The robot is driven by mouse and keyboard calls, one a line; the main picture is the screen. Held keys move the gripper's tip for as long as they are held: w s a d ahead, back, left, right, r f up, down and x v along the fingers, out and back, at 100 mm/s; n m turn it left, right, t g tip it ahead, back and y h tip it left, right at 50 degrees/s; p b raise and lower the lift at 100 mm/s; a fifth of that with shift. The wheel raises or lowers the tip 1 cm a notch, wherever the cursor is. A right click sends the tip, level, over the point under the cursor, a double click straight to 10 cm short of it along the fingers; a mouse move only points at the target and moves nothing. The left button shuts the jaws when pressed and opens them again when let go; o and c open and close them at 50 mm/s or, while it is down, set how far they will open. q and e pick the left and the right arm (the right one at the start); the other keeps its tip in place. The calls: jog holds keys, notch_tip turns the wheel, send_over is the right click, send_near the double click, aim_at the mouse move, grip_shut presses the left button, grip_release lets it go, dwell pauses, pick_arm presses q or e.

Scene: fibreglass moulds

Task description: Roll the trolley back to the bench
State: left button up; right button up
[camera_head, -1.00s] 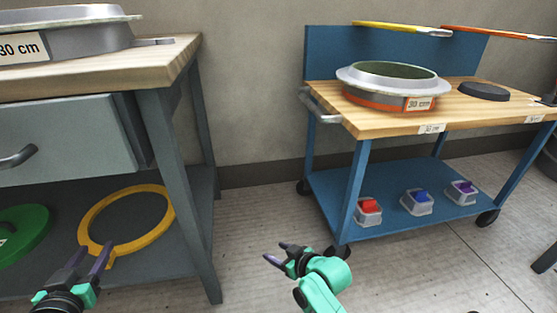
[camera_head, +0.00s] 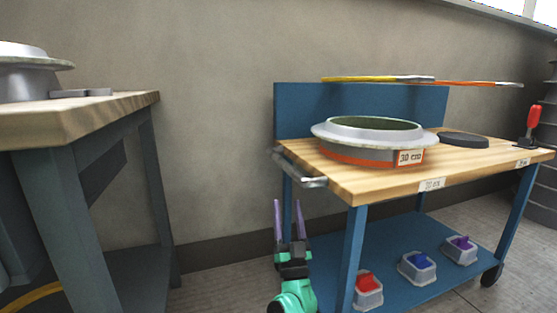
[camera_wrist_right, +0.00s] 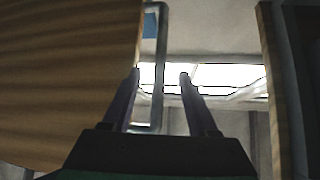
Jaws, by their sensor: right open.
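The blue trolley (camera_head: 350,245) with a wooden top (camera_head: 390,180) stands against the wall on the right in the head view. Its grey handle (camera_head: 302,168) sticks out from the left end of the top. My right gripper (camera_head: 288,203) is open and empty, fingers pointing up, below the handle. In the right wrist view the handle (camera_wrist_right: 158,60) appears beyond and between the open fingertips (camera_wrist_right: 160,77), not gripped. The bench (camera_head: 130,105), with a wooden top and dark grey legs, stands at the left. My left gripper is out of view.
A grey mould with an orange band (camera_head: 365,155) and a black disc (camera_head: 463,140) sit on the trolley top. Trays with red (camera_head: 367,288), blue (camera_head: 417,267) and purple (camera_head: 460,249) items rest on its lower shelf. A gap separates bench and trolley.

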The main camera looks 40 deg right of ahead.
aim_at(281, 163)
jog(key=b+x, duration=0.2)
jog(key=x, duration=1.1)
jog(key=shift+s+a+r+b, duration=0.1)
jog(key=shift+a+b, duration=0.05)
jog(key=shift+b, duration=0.25)
jog(key=shift+w+r, duration=0.35)
jog(key=shift+r, duration=0.05)
grip_shut()
